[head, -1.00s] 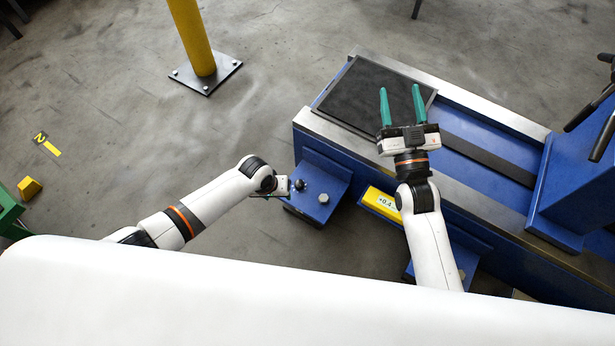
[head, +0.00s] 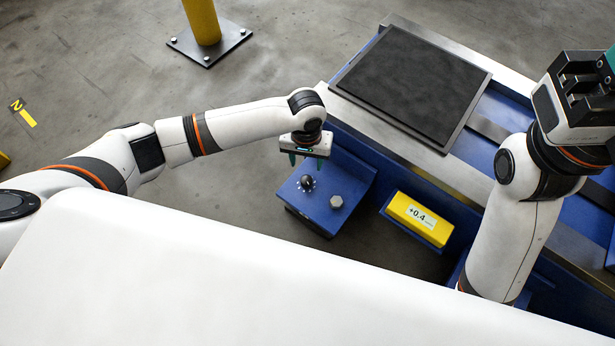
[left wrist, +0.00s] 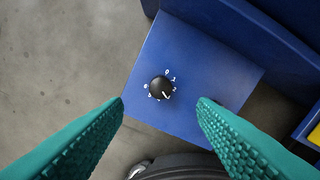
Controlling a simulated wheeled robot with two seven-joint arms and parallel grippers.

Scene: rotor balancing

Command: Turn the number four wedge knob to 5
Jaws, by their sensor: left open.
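The black round knob (head: 307,182) sits on a blue foot block (head: 352,178) at the machine's near left corner. In the left wrist view the knob (left wrist: 160,87) has small white digits around it and a white pointer mark aimed to the lower right; the digit under the mark is too small to read. No wedge number is legible. My left gripper (head: 305,162) is above the block, pointing down, its green fingertips apart and clear of the knob. In the left wrist view its fingers flank the knob. My right gripper (head: 590,85) is at the right edge, fingers mostly cut off.
A silver hex bolt (head: 336,202) stands beside the knob. A yellow box reading +0.4 (head: 419,219) sits to the right. The blue machine bed with a black plate (head: 411,85) lies behind. A yellow post (head: 203,22) stands on the floor, back left. Floor left of the block is clear.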

